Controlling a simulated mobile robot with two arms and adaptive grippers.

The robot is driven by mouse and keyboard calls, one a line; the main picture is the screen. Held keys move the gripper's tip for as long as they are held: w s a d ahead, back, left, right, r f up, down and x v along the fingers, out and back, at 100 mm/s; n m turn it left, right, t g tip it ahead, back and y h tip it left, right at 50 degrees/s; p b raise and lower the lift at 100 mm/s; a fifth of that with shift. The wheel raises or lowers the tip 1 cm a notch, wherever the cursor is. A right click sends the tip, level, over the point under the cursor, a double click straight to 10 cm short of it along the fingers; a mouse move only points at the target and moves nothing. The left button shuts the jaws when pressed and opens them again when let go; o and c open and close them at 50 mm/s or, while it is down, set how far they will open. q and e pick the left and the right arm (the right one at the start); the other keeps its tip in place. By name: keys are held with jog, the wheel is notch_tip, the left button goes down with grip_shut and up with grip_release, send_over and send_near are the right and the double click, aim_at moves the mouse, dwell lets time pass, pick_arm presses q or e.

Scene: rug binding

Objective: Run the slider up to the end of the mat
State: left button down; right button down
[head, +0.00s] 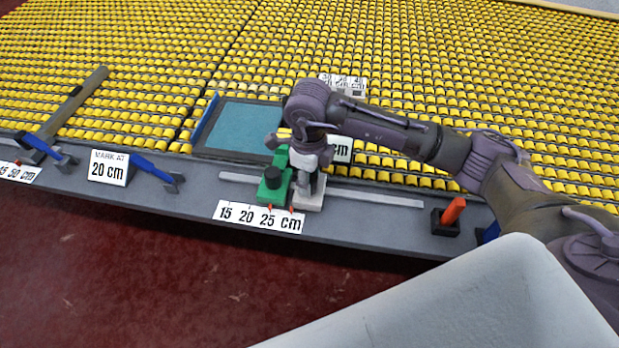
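The teal mat (245,127) lies flat in a dark frame with a blue left edge, behind the grey ledge. A green slider (271,191) with a black knob sits on a pale rail (375,197) that runs along the ledge, in front of the mat's right part. A light grey block (311,202) stands on the rail just right of the green slider. My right gripper (306,183) points down over the grey block, close beside the slider. Its fingers are small and partly merged with the block, so their opening and any grip are unclear. My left gripper is out of view.
A scale card (259,217) marked 15, 20, 25 cm is on the ledge's front. A sign (108,168) reads "MARK AT 20 cm". An orange-handled tool (449,216) stands in a black holder at right. Yellow rollers (440,80) fill the back.

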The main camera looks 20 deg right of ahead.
jog(key=c, duration=0.7)
grip_release()
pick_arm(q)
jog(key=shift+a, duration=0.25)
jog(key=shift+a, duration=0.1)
pick_arm(e)
jog(key=shift+r, duration=0.15)
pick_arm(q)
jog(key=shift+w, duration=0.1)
pick_arm(e)
notch_tip(320, 180, up, 12)
jog(key=shift+f, duration=0.1)
jog(key=shift+f, duration=0.1)
